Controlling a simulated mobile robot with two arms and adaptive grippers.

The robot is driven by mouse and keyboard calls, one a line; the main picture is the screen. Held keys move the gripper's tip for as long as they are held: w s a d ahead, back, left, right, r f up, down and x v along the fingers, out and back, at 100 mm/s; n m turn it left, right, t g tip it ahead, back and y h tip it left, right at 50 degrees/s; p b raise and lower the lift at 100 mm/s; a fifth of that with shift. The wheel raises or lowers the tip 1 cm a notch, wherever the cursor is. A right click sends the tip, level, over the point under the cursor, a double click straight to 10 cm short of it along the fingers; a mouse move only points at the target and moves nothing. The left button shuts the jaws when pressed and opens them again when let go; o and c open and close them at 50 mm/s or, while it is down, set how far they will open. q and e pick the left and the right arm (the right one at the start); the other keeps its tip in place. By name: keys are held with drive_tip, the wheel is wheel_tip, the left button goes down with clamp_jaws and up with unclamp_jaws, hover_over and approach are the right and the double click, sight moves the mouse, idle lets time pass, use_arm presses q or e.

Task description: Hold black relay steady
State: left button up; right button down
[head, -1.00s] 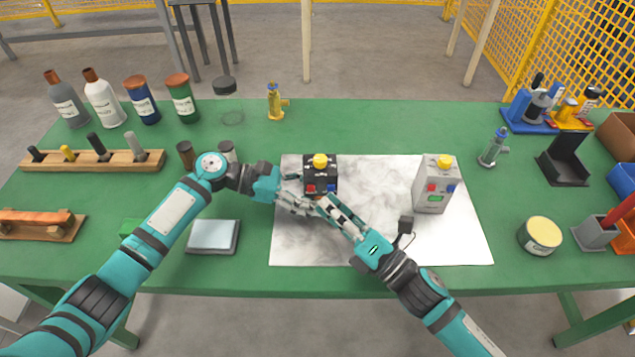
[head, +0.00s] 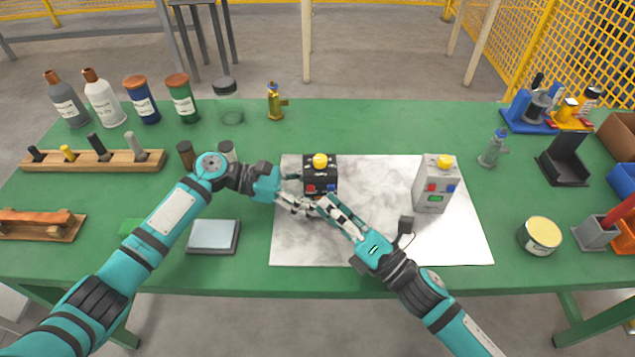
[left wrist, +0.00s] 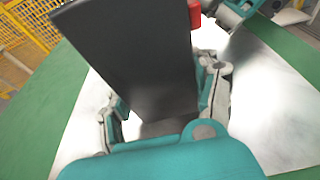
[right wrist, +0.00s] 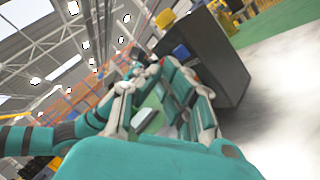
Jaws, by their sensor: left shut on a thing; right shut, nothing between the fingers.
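The black relay (head: 321,172) stands upright on the white marbled sheet. It has a yellow knob on top and red and blue buttons on its front. Its lower part is hidden behind my grippers. In the left wrist view its dark side (left wrist: 135,55) fills the space between the fingers. My left gripper (head: 308,205) is shut on the relay low on its left side. My right gripper (head: 325,203) is shut and empty at the relay's front, close to the left fingers. In the right wrist view the relay (right wrist: 212,60) stands beyond the fingers; contact is unclear.
A grey relay (head: 436,186) stands to the right on the white sheet (head: 460,235). A small black part (head: 406,224) lies by my right wrist. A silver-blue box (head: 213,237) and a yellow tin (head: 540,235) flank the sheet. Bottles line the back left.

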drive_tip(key=shift+w, duration=0.1)
idle(0.3)
drive_tip(key=shift+w, duration=0.35)
idle(0.4)
drive_tip(key=shift+s, duration=0.5)
drive_tip(key=shift+s+d, duration=0.15)
drive_tip(key=shift+s, duration=2.85)
